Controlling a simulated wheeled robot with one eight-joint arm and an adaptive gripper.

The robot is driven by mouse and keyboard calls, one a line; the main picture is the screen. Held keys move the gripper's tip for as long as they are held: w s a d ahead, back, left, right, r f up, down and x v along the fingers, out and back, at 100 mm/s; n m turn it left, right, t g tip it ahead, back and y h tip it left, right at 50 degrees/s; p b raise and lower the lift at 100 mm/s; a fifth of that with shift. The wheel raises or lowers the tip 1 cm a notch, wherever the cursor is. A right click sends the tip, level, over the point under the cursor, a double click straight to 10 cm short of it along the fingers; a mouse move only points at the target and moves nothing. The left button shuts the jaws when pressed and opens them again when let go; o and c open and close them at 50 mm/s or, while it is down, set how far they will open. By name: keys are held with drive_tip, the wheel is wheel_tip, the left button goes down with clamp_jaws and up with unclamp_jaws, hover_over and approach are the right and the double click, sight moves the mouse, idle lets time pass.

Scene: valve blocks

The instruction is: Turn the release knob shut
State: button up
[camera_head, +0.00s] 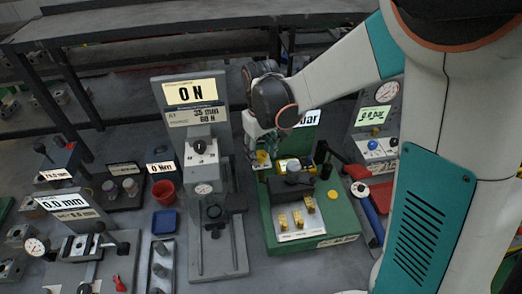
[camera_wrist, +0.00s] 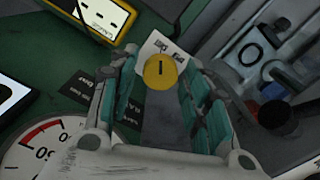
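A round yellow knob (camera_wrist: 160,71) with a short black mark shows in the wrist view, in front of a small white label with dark lettering that I cannot read clearly. I take it to be the release knob. My gripper (camera_wrist: 158,85) has its two teal-padded fingers apart, one on each side of the knob, with a narrow gap visible on both sides. In the head view my gripper (camera_head: 261,150) points down at the back left of the green station (camera_head: 340,222). A small yellow part (camera_head: 263,158) shows at its tips, mostly hidden.
A yellow meter (camera_wrist: 98,14) and a round gauge (camera_wrist: 45,148) lie close to my gripper in the wrist view. Brass pieces (camera_head: 298,219) sit on the station's white plate.

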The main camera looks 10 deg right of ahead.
sight(261, 154)
idle(0.3)
wheel_tip(261, 154, up, 12)
idle(0.5)
drive_tip(key=shift+s, duration=0.1)
